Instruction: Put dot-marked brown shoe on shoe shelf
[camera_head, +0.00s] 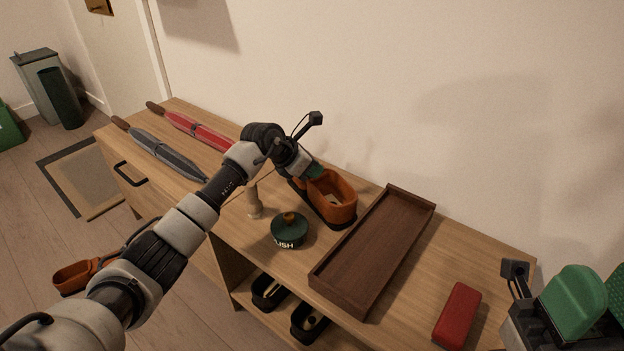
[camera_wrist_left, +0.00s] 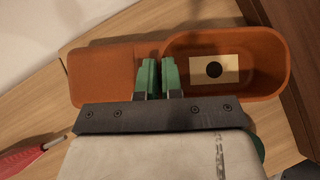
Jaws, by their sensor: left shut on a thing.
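The dot-marked brown shoe (camera_head: 341,205) sits on the wooden cabinet top, left of the dark tray. In the left wrist view, a black dot on a pale patch shows inside the shoe's opening (camera_wrist_left: 275,60). My left gripper (camera_wrist_left: 160,75) is shut on the shoe at the opening's edge, beside the closed toe part; in the head view the gripper (camera_head: 314,172) is at the shoe's far end. The shoe shelf (camera_head: 243,297) is the open lower space of the cabinet, with dark shoes (camera_head: 311,322) in it. My right gripper (camera_head: 540,310) is partly cut off at the lower right.
Another brown shoe (camera_head: 78,277) lies on the floor at left, partly behind my left arm. On the cabinet top are a dark wooden tray (camera_head: 335,291), green tin (camera_head: 289,233), red case (camera_head: 458,316), wooden peg (camera_head: 254,203), and red (camera_head: 200,130) and grey (camera_head: 165,154) umbrellas.

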